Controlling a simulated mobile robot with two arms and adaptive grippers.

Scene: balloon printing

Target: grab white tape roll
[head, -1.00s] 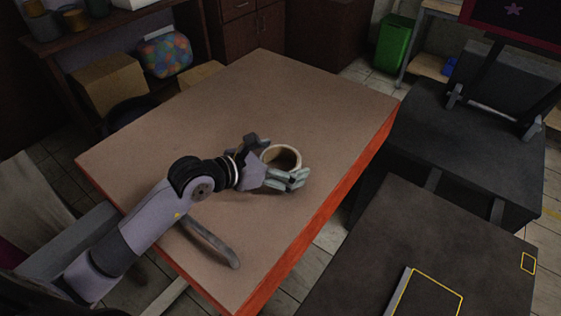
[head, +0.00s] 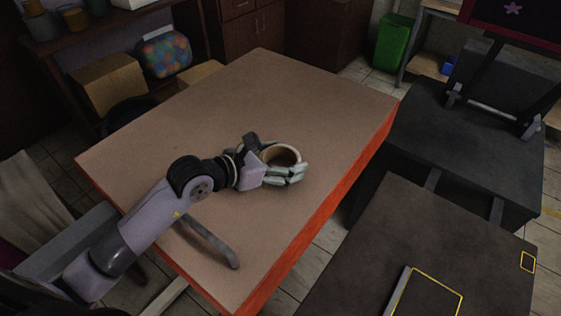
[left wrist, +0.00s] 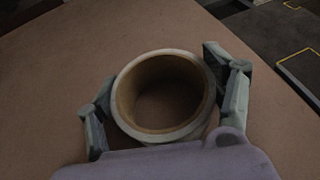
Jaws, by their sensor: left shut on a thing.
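The white tape roll (head: 283,153) has a pale rim and a tan inner core. It stands on the brown table (head: 240,95) with its hole facing up. My left gripper (head: 284,170) is at the roll, with its fingers on the near side in the head view. In the left wrist view the roll (left wrist: 163,136) sits between the two fingers of my left gripper (left wrist: 163,105), which are shut on its outer sides. My right gripper is in neither view.
Dark machine tables (head: 400,235) stand to the right, beyond the table's orange edge (head: 335,200). A shelf with cardboard boxes (head: 110,82) is at the far left. A green bin (head: 394,43) stands at the back.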

